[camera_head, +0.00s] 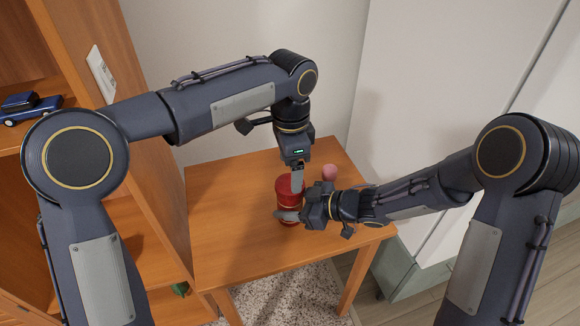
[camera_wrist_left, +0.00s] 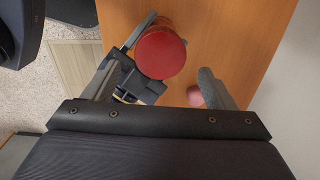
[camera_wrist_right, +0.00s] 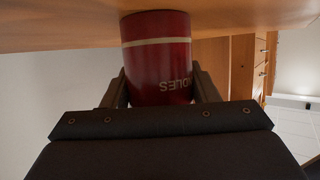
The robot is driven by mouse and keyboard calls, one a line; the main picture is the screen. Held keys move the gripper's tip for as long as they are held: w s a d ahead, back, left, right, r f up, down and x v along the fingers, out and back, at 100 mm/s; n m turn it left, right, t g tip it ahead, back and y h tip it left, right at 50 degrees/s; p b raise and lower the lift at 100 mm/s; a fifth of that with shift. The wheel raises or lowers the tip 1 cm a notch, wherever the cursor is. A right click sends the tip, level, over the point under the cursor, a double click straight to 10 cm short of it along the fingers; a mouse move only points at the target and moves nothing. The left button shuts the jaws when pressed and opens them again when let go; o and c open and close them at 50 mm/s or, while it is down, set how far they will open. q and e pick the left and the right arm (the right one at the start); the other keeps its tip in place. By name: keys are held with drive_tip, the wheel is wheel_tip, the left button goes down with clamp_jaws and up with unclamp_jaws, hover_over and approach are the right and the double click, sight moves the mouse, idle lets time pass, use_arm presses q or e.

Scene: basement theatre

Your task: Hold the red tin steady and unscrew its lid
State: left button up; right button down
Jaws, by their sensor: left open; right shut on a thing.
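In the right wrist view the tin (camera_wrist_right: 158,60) sits between both fingers, showing a cream stripe and part of some upside-down lettering. My left gripper (camera_head: 297,185) points down above the tin, open. In the left wrist view the round red lid (camera_wrist_left: 160,54) lies between the spread fingers of my left gripper (camera_wrist_left: 157,70), apart from them. The tin's far side is hidden.
A small pink object (camera_head: 329,172) stands on the table (camera_head: 225,225) behind and right of the tin, close to both grippers. A wooden shelf (camera_head: 150,190) with a blue toy car (camera_head: 28,107) stands left. A white cabinet (camera_head: 440,80) is at right. The table's left part is clear.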

use_arm(q)
drive_tip(key=m, duration=0.2)
drive_tip(key=r+m, duration=0.1)
drive_tip(key=m, duration=0.2)
drive_tip(key=shift+d+r+m, duration=0.1)
drive_tip(key=shift+d+m, duration=0.05)
drive_tip(key=shift+m, duration=0.15)
drive_tip(key=m, duration=0.2)
drive_tip(key=r+m, duration=0.1)
drive_tip(key=m, duration=0.2)
drive_tip(key=r+m, duration=0.1)
drive_tip(key=m, duration=0.1)
drive_tip(key=shift+a, duration=0.2)
drive_tip(key=shift+f, duration=3.9)
drive_tip(key=c, duration=1)
drive_tip(key=n, duration=0.2)
drive_tip(key=shift+n, duration=0.3)
drive_tip(key=shift+r, duration=0.25)
